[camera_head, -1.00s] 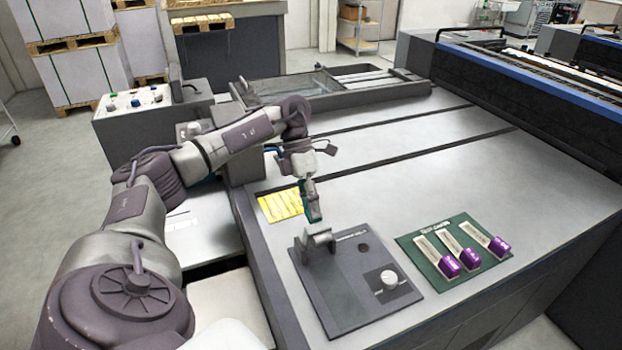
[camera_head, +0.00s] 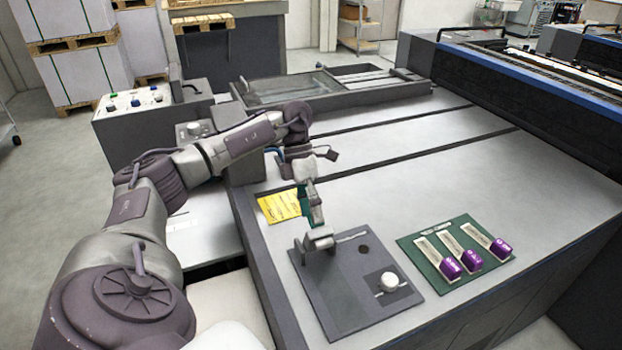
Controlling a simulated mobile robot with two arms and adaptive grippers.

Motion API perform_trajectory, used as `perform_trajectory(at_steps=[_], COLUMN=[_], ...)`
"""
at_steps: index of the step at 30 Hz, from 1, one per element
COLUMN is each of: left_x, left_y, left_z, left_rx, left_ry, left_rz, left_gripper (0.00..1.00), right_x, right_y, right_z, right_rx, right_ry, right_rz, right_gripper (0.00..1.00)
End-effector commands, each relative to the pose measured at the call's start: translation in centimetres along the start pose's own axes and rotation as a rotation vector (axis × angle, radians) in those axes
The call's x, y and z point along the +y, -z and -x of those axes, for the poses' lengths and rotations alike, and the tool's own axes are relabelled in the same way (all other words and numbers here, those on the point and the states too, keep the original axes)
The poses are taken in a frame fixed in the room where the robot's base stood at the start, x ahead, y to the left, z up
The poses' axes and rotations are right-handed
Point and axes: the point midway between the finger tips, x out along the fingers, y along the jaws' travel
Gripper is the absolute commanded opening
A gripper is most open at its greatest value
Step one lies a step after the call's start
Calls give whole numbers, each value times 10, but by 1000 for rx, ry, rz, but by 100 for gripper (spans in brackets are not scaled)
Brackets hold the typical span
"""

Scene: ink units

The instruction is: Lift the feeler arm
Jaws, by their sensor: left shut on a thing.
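The feeler arm (camera_head: 319,238) is a short grey rounded piece at the back left corner of a dark grey panel (camera_head: 350,275). My left gripper (camera_head: 317,217) reaches down from above, its fingers pointing at the panel. Its tips are at the top of the feeler arm and it is shut on it. The fingers are small here, and the exact contact is hard to make out. My right gripper is out of view.
The panel also has a white knob (camera_head: 389,281) and a dark round hole. A green board (camera_head: 437,274) with several purple-ended strips lies to its right. A yellow label (camera_head: 279,207) lies behind the feeler arm. The grey table surface (camera_head: 420,180) beyond is clear.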

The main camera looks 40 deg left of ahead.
Motion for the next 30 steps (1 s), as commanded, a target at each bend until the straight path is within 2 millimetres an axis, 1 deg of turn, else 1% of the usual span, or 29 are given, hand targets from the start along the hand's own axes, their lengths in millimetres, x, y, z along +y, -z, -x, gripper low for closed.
perform_trajectory(at_steps=[1,5,8,11,14,18,22,30], left_x=[5,5,5,4,2,-2,-4,-6], left_y=[3,3,3,3,2,0,1,1], left_z=[-7,-6,-1,12,35,71,102,119], left_rx=[15,15,13,11,6,-1,-4,-1], left_ry=[-7,-8,-8,-8,-8,-7,-7,-7], left_rz=[10,11,10,10,8,3,2,-1], left_gripper=[40,40,40,40,40,40,40,40], right_x=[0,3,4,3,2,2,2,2], right_y=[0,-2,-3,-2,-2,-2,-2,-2], right_z=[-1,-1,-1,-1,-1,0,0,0], right_rx=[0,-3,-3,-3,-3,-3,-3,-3], right_ry=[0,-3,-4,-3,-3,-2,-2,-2], right_rz=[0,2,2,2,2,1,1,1], right_gripper=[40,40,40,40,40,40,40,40])
